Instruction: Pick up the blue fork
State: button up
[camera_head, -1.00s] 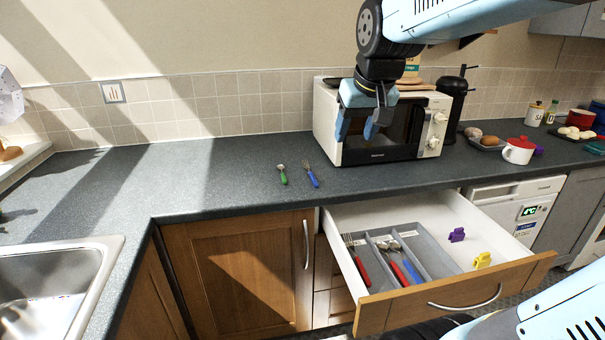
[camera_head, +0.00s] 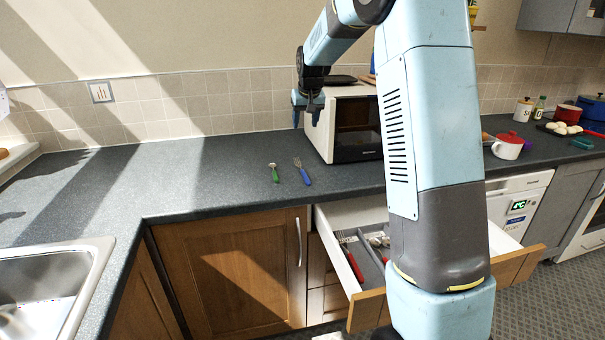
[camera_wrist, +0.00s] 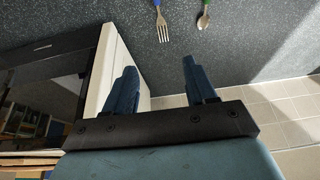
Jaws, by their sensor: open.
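The blue fork (camera_head: 302,173) lies on the dark worktop left of the microwave, its tines pointing to the back wall and its blue handle to the front edge. In the wrist view the fork (camera_wrist: 162,27) shows at the top, beyond the fingertips, with its handle end cut off. A green-handled spoon (camera_head: 274,173) lies just left of the fork; it also shows in the wrist view (camera_wrist: 203,18).
The white microwave (camera_head: 323,122) stands close to the right of my gripper. An open drawer (camera_head: 368,304) with a cutlery tray is below the worktop, partly hidden by my arm. A sink (camera_head: 97,264) is at the left. The worktop left of the spoon is clear.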

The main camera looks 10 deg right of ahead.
send_near(297, 160)
jog(key=shift+w+d+f, duration=0.2)
jog(key=shift+w+f, duration=0.65)
jog(key=shift+f, duration=0.25)
jog(key=shift+a+x, duration=0.15)
jog(key=shift+x, duration=1.2)
jog(key=shift+a+x, duration=0.1)
jog(key=shift+x, duration=1.2)
jog(key=shift+w, duration=0.1)
grip_shut()
